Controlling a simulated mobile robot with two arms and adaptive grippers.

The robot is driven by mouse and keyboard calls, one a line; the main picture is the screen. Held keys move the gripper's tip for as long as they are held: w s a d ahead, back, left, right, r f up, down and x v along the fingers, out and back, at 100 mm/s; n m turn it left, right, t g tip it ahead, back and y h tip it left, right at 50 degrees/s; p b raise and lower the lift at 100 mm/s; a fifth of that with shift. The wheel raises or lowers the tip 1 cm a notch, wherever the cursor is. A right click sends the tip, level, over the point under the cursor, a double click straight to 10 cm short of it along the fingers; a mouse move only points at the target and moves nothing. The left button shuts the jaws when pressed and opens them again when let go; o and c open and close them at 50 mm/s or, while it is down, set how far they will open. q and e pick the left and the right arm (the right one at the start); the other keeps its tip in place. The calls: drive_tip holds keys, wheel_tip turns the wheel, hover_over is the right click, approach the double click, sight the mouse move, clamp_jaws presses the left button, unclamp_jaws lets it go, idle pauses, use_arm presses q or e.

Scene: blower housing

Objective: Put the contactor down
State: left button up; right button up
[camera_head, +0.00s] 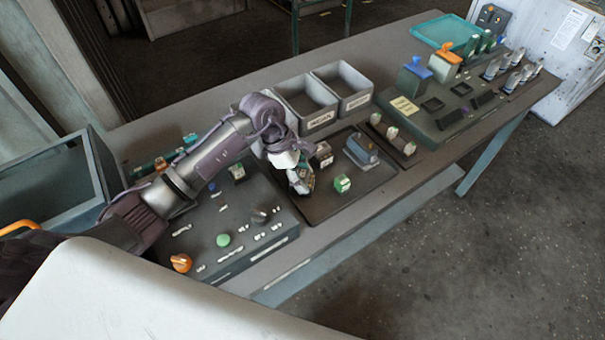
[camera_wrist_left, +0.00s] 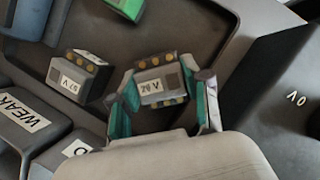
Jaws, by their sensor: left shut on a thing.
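My left gripper (camera_head: 299,181) reaches over the dark tray (camera_head: 312,213) in the head view. In the left wrist view the gripper (camera_wrist_left: 163,103) has its teal-padded fingers on both sides of a grey contactor (camera_wrist_left: 158,82). This contactor has brass terminals and a white label ending in V. It is over the tray's floor; whether it touches the floor I cannot tell. A similar grey block (camera_wrist_left: 76,76) with a white label lies beside it in the tray, also seen in the head view (camera_head: 323,156). My right gripper is not in view.
A green block (camera_head: 342,184) and a blue-grey part (camera_head: 361,150) also lie in the tray. Grey bins (camera_head: 341,88) stand behind it. A panel with knobs (camera_head: 222,239) is left of the tray; a strip with small blocks (camera_head: 393,139) is right.

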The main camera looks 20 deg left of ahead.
use_arm(q)
drive_tip(key=shift+f, duration=0.1)
drive_tip(key=o, duration=0.7)
drive_tip(key=shift+c, duration=0.2)
drive_tip(key=o, duration=0.4)
drive_tip(key=shift+r, duration=0.2)
drive_tip(key=shift+a+r, duration=0.2)
drive_tip(key=shift+r, duration=0.1)
drive_tip(key=b+v, duration=0.3)
drive_tip(key=v, duration=0.8)
drive_tip(key=shift+r, duration=0.15)
